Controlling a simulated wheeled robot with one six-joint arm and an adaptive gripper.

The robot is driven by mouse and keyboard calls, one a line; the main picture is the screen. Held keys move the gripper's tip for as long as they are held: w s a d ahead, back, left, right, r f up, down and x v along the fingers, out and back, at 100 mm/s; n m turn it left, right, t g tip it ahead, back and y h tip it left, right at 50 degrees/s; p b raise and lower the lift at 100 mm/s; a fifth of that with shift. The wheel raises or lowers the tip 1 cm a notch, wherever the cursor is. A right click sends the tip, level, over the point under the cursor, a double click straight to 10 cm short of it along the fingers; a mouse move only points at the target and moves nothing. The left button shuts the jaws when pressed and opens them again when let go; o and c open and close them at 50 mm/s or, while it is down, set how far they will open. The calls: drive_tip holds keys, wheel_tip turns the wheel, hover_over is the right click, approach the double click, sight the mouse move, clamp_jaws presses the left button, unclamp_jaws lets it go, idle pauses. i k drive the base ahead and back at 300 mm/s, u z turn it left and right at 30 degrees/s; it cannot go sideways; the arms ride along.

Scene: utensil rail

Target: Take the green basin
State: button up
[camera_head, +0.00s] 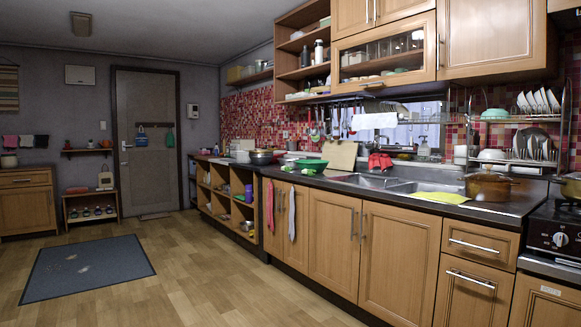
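A green basin (311,166) sits on the dark countertop (330,183), left of the sink and in front of a light wooden board (341,154). A smaller green item (288,168) is just left of it; I cannot tell what it is. My gripper is not in view.
The sink (385,183) is set in the counter to the right, with a brown pot (487,186) beyond it. Metal bowls (261,157) stand further left. Utensils hang from a wall rail above. The wooden floor (215,275) before the cabinets is clear, with a grey mat (88,268).

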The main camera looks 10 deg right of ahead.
sight(320, 166)
drive_tip(key=u, duration=0.55)
drive_tip(key=i, duration=2.05)
drive_tip(key=u, duration=0.2)
drive_tip(key=i, duration=1.9)
drive_tip(key=z, duration=1.3)
drive_tip(key=i, duration=1.55)
drive_tip(key=z, duration=0.9)
